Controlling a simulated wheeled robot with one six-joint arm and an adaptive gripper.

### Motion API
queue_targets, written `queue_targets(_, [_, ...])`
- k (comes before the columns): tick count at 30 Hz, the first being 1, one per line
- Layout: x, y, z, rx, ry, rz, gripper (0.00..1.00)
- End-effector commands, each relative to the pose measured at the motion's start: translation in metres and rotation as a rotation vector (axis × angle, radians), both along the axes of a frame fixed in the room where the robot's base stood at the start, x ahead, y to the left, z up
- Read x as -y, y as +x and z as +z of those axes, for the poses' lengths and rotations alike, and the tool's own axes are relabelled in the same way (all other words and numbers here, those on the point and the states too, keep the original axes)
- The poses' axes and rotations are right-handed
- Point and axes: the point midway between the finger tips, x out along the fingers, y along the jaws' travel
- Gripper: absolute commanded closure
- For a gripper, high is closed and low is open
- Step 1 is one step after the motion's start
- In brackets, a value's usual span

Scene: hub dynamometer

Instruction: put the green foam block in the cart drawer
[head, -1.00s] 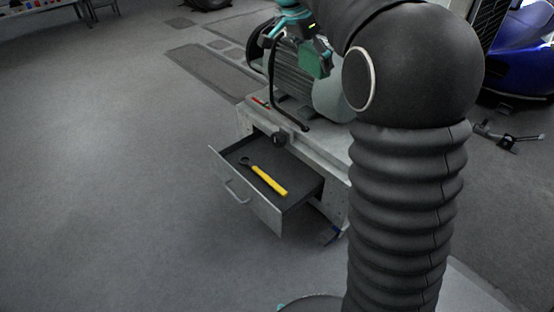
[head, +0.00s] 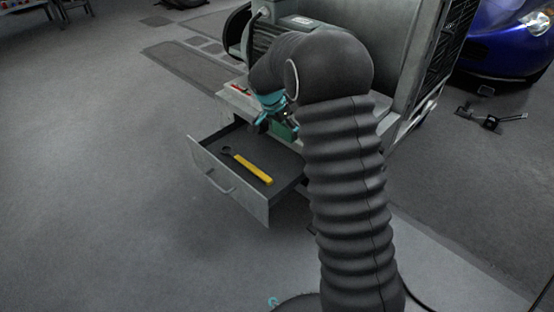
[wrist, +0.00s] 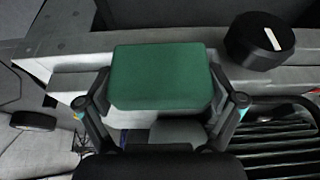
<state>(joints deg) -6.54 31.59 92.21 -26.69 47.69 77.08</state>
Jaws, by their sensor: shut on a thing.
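My gripper (head: 272,126) is shut on the green foam block (head: 285,130). In the wrist view the green block (wrist: 162,77) fills the middle, between the two fingers of my gripper (wrist: 165,100). In the head view the block is partly hidden by my arm. The cart drawer (head: 228,191) is pulled open below and to the left of the gripper. A yellow-handled wrench (head: 252,171) lies inside it. The gripper and block are at the back right of the drawer, above it in the picture; the exact height is hard to tell.
The cart top (head: 232,98) carries a motor (head: 290,28) and a small red item (head: 240,89). A black round knob or cylinder (wrist: 262,42) shows in the wrist view. A blue car (head: 505,45) stands at the right. The floor left of the drawer is clear.

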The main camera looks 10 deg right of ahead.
Motion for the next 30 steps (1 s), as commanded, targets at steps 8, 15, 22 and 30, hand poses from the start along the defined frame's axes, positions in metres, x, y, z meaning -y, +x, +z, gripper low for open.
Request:
queue_targets(8, [0.0, -0.001, -0.067, -0.004, 0.0, 0.0, 0.35])
queue_targets(15, [0.0, 0.0, -0.095, -0.001, -0.001, 0.0, 0.35])
queue_targets(22, [0.0, -0.001, -0.112, -0.003, -0.001, -0.001, 0.35])
queue_targets(30, [0.0, 0.0, -0.136, -0.001, -0.001, 0.0, 0.35])
